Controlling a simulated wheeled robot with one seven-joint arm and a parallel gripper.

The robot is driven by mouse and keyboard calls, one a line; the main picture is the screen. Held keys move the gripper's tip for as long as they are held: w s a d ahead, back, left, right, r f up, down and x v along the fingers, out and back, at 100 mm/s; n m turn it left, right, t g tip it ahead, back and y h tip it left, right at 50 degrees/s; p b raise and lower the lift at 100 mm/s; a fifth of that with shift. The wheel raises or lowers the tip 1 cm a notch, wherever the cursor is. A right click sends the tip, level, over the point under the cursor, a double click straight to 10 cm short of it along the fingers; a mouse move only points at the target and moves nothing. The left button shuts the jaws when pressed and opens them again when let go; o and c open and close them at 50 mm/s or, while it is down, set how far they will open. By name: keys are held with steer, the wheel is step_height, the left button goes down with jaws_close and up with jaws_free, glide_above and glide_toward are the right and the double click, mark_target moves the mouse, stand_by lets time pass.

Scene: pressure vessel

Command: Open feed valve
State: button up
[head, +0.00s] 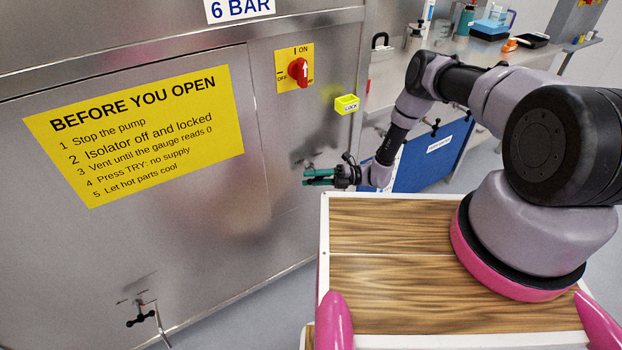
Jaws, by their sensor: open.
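A small valve with a black handle (140,319) sticks out of the steel panel at the lower left, with a thin bent metal pipe beside it. No readable label shows which valve is the feed valve. My gripper (308,177), with teal fingers, is open and empty in front of the right part of the steel panel. A small metal fitting (304,163) shows on the panel just behind and above the fingers, partly hidden. I cannot tell whether the fingers touch it.
A yellow warning sign (140,135) covers the left panel. A blue cabinet (420,165) stands under the cluttered bench behind my arm.

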mark_target(319, 179)
steer(key=shift+a, duration=0.15)
jaws_close()
steer(key=n+t+h, duration=0.1)
steer(key=h, duration=0.1)
steer(key=f+n+t+h, duration=0.1)
steer(key=h, duration=0.2)
steer(key=n+t+h, duration=0.1)
steer(key=h, duration=0.2)
steer(key=shift+w+d+f, duration=0.2)
steer(key=shift+d+f, duration=0.1)
steer(key=shift+f, duration=0.1)
steer(key=t+h, duration=0.1)
steer(key=h, duration=0.2)
steer(key=n+t+h, duration=0.1)
steer(key=shift+w+d+f+t+h, duration=0.2)
steer(key=shift+d+f+t+h, duration=0.1)
steer(key=shift+f, duration=0.05)
steer(key=shift+w+d+f+n+t+h, duration=0.1)
steer(key=shift+w+d+n+t+h, duration=0.1)
steer(key=shift+t+h, duration=0.3)
steer(key=shift+w+d+n+t+h, duration=0.1)
steer(key=shift+d+t+h, duration=0.15)
steer(key=shift+h, duration=0.45)
